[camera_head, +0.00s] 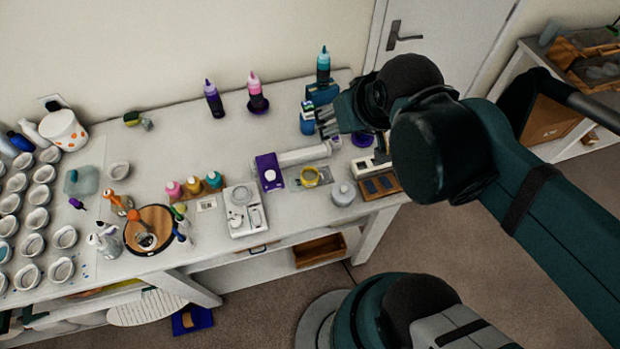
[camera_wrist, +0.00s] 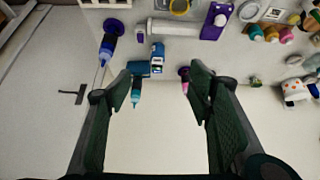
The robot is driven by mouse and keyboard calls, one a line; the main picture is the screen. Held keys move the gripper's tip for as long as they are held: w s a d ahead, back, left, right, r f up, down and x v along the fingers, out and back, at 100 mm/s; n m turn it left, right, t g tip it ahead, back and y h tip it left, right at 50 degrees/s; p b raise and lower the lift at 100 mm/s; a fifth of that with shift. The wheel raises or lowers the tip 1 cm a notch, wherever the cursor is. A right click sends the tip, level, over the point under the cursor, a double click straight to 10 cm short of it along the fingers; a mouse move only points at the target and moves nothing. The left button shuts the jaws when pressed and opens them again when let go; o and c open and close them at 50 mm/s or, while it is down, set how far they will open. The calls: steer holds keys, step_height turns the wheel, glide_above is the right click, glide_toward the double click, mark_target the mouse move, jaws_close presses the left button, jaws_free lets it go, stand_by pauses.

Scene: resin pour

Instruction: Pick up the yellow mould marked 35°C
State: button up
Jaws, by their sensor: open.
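The yellow mould (camera_head: 310,176) is a small round ring. It lies on a grey mat (camera_head: 297,186) near the front edge of the workbench, right of a purple-and-white device. Its 35°C mark is too small to read. My gripper (camera_head: 326,122) is open and empty, above the back right of the bench, behind the mould and apart from it. In the wrist view the yellow mould (camera_wrist: 180,6) is at the top edge, partly cut off, beyond my open fingers (camera_wrist: 160,80).
A white roll (camera_head: 304,156) lies just behind the mould. The purple device (camera_head: 269,172) stands to its left and a grey jar (camera_head: 343,193) to its right. Blue bottles (camera_head: 308,117) stand near my gripper. The back middle of the bench is mostly clear.

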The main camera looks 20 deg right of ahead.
steer(key=w+a+f+n+g+b, duration=0.3)
steer(key=w+f+n, duration=0.3)
steer(key=f, duration=0.4)
steer(key=n+g+h+b, duration=0.1)
steer(key=n+g+b, duration=0.3)
steer(key=n, duration=0.5)
glide_above(310, 176)
steer(key=s+a, duration=0.1)
steer(key=s, duration=0.1)
step_height(310, 176, down, 14)
steer(key=f, duration=0.1)
steer(key=shift+w+a+f, duration=0.25)
steer(key=shift+w+f, duration=0.05)
steer(key=shift+f, duration=0.15)
steer(key=shift+d+f, duration=0.15)
steer(key=shift+f, duration=1.15)
steer(key=shift+s+d+f+b, duration=0.1)
steer(key=shift+d+f+b, duration=0.1)
steer(key=shift+f, duration=1.1)
steer(key=shift+d+f+b, duration=0.15)
steer(key=shift+f, duration=1.15)
steer(key=c, duration=1)
